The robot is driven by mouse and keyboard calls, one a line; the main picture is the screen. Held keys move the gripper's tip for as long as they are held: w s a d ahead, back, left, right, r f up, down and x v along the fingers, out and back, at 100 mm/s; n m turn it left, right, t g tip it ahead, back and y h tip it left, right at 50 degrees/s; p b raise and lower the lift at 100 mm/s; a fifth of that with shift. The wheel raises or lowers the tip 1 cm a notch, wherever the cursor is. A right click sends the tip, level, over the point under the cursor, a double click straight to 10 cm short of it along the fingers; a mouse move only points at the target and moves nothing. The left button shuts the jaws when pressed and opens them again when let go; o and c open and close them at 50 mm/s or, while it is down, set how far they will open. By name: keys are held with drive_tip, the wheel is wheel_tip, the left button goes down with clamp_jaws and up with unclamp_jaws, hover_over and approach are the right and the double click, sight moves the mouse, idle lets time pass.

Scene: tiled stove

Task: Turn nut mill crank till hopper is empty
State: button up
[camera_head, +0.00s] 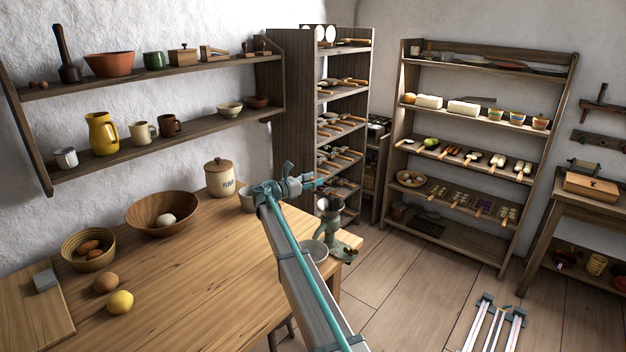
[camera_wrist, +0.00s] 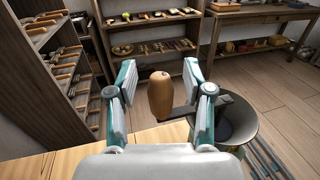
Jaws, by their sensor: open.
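The nut mill (camera_head: 331,222) is a grey-green metal mill at the right corner of the wooden table, partly behind my arm in the head view. Its hopper (camera_wrist: 238,122) is a wide grey funnel at the right in the wrist view; its inside is dark and I cannot make out nuts. The crank's brown wooden handle (camera_wrist: 160,97) stands upright between my fingers, with a dark crank arm (camera_wrist: 184,113) running right toward the hopper. My gripper (camera_wrist: 157,78) is open around the handle, with a visible gap on both sides. In the head view my gripper (camera_head: 316,182) is above the mill.
A pale bowl (camera_head: 316,250) is beside the mill, partly hidden by my arm. A flour jar (camera_head: 220,178), wooden bowl (camera_head: 160,212), basket (camera_head: 88,250) and lemon (camera_head: 120,302) are on the table (camera_head: 190,280).

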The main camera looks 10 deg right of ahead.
clamp_jaws()
idle(0.3)
drive_tip(key=shift+w+g, duration=0.2)
drive_tip(key=shift+g, duration=0.1)
